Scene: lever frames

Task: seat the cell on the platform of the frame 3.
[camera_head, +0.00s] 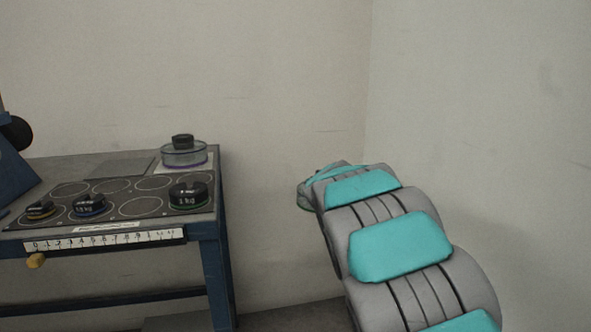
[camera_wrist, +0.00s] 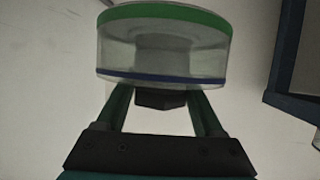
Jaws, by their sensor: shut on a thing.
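My gripper (camera_wrist: 160,103) is shut on the dark knob of a clear round cell (camera_wrist: 165,55) in the wrist view. The cell has a green band on one rim and a dark blue band on the other. It is held clear of any surface that I can see. In the head view my gripper is mostly hidden behind my arm; a clear rounded edge, likely the cell (camera_head: 305,197), shows beside it, right of the table. No platform or number that I can tell as frame 3 is in view.
A blue-legged table (camera_head: 217,250) stands at left. On it are a black mat (camera_head: 112,184) with printed circles, several dark weights (camera_head: 188,195), and another clear cell (camera_head: 184,156) with a purple band. A number strip (camera_head: 105,240) runs along its front. A blue slanted part (camera_head: 14,176) is at far left.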

